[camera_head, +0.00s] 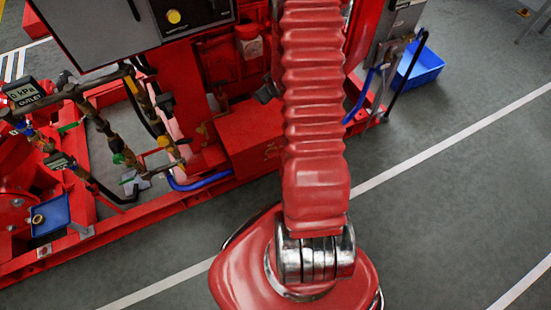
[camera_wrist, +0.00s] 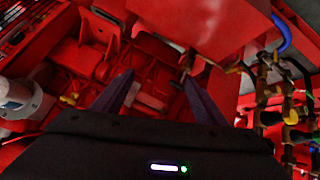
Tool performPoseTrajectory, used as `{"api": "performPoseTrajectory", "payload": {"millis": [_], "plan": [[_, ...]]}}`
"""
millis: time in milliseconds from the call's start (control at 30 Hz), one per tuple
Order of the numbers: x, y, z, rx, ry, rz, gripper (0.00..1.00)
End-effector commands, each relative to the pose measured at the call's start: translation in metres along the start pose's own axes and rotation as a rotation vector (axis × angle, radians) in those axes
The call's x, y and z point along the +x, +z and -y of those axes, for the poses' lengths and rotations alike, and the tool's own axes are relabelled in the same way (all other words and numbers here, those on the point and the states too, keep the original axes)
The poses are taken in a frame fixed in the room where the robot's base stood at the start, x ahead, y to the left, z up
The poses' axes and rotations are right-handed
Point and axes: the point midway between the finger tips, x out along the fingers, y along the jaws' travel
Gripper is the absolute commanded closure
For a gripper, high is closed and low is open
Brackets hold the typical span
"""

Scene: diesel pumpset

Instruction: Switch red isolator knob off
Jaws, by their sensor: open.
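I cannot make out a red isolator knob in either view. The wrist view shows red machinery, where a small dark fitting (camera_wrist: 187,64) sits near the right fingertip; I cannot tell what it is. My gripper (camera_wrist: 158,77) is open, with its two dark fingers apart and nothing visible held between them. In the head view my red arm covers the middle of the pumpset and hides the gripper. A grey control cabinet (camera_head: 95,35) with a round yellow button (camera_head: 173,16) stands at the upper left.
Pipes and valves with an outlet gauge (camera_head: 22,93) stand at the left of the red skid frame (camera_head: 140,222). A red box (camera_head: 250,137) sits beside my arm. A blue bin (camera_head: 420,65) stands at the upper right. Grey floor at the right is clear.

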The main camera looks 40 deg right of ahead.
Motion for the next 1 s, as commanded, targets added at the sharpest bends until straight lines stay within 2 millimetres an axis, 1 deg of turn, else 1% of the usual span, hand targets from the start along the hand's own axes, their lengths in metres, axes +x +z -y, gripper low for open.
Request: {"api": "performPoseTrajectory", "payload": {"millis": [33,200,367,500,667,800,1000], "plan": [[0.011,0.015,-0.001,0.005,-0.004,-0.002,0.34],[0.039,0.055,-0.003,0.016,-0.014,-0.034,0.34],[0.062,0.095,0.0,0.034,-0.024,-0.068,0.34],[0.079,0.13,0.007,0.054,-0.033,-0.102,0.34],[0.093,0.17,0.018,0.084,-0.04,-0.144,0.34],[0.102,0.205,0.031,0.117,-0.044,-0.184,0.34],[0.108,0.253,0.055,0.173,-0.044,-0.246,0.34]]}}
